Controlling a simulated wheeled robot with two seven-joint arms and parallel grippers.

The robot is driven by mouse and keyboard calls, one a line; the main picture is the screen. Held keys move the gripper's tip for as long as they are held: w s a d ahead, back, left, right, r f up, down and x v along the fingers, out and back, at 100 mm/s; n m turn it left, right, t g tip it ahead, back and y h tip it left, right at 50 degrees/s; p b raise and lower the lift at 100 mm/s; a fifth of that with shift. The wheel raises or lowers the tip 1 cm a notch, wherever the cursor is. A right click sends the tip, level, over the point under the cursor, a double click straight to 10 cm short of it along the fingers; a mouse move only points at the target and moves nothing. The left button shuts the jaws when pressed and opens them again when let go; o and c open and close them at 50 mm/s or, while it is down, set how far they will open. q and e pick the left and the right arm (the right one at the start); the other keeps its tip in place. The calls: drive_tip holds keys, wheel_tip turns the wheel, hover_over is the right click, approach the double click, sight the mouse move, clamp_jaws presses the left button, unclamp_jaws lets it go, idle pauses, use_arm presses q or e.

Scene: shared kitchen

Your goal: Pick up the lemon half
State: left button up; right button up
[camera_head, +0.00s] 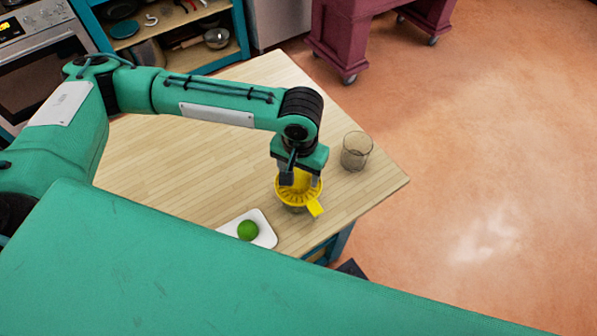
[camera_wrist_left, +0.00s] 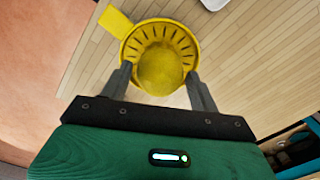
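The lemon half (camera_wrist_left: 160,72) shows in the left wrist view as a yellow dome in the middle of the yellow juicer (camera_wrist_left: 115,22). In the head view the juicer (camera_head: 315,209) stands near the table's right corner, its handle toward the front right. My left gripper (camera_head: 300,178) points down over it and hides much of its middle. In the left wrist view the fingers of my left gripper (camera_wrist_left: 158,76) are open, one on each side of the lemon half, with a small gap showing. My right gripper is not in view.
A clear glass (camera_head: 357,151) stands behind and right of the juicer. A green lime (camera_head: 248,230) lies on a white board (camera_head: 267,235) at the front. The wooden table (camera_head: 180,160) is bare to the left. A maroon cart (camera_head: 345,40) stands beyond it.

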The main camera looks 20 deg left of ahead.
use_arm(q)
drive_tip(key=c, duration=1.2)
drive_tip(key=shift+c, duration=0.2)
drive_tip(key=shift+r, duration=0.2)
